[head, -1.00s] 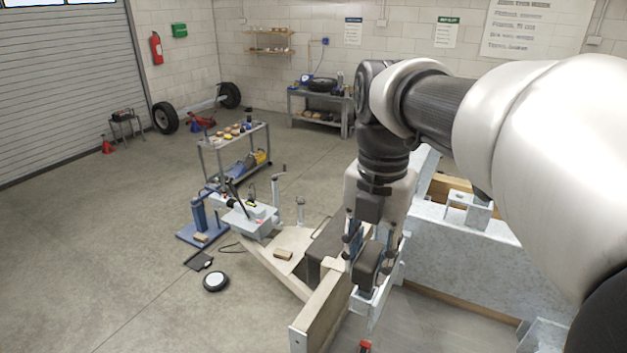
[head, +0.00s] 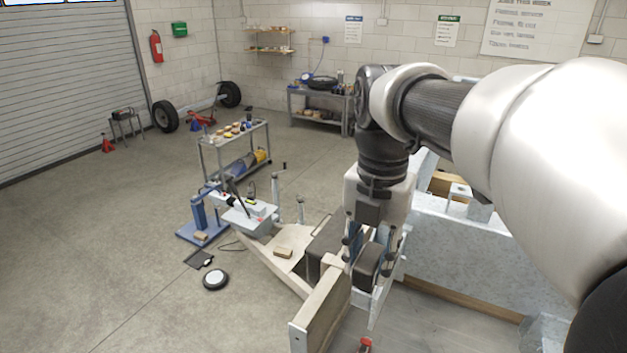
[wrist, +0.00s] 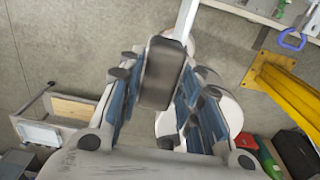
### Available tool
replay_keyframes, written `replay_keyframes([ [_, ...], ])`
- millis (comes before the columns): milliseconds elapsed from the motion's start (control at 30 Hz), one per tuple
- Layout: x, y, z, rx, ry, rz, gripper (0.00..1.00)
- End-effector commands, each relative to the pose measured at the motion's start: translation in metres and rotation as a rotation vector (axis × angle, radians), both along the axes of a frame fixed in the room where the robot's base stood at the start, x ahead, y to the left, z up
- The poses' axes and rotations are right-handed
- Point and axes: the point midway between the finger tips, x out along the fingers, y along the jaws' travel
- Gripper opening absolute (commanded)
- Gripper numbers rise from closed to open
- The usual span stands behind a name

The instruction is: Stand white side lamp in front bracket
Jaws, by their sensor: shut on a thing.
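My gripper (head: 370,262) is low over the front of the trailer frame (head: 322,305). Its blue-padded fingers, also in the wrist view (wrist: 155,105), are closed around a dark block-shaped piece (wrist: 162,72), apparently the side lamp's body. It shows as a dark block in the head view (head: 367,263). No white lens face is visible on it. A pale bar (wrist: 186,20) runs beyond it in the wrist view; I cannot tell whether it belongs to it. The front bracket cannot be made out clearly near the fingers; contact between held piece and frame cannot be judged.
A wooden block (head: 283,252) lies on the drawbar. A round black-and-white item (head: 215,280) lies on the floor. A blue stand (head: 202,222) and a loaded trolley (head: 235,150) stand beyond. The galvanised trailer side (head: 470,250) is on the right; floor at left is open.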

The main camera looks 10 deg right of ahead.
Motion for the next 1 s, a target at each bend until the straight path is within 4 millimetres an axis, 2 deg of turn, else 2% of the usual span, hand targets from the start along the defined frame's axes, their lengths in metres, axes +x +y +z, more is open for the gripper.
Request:
replay_keyframes([
  [800, 0.000, 0.000, -0.025, 0.000, 0.000, 0.000, 0.04],
  [833, 0.000, 0.000, -0.025, 0.000, 0.000, 0.000, 0.33],
  [1000, 0.000, 0.000, -0.024, 0.000, 0.000, 0.000, 0.45],
])
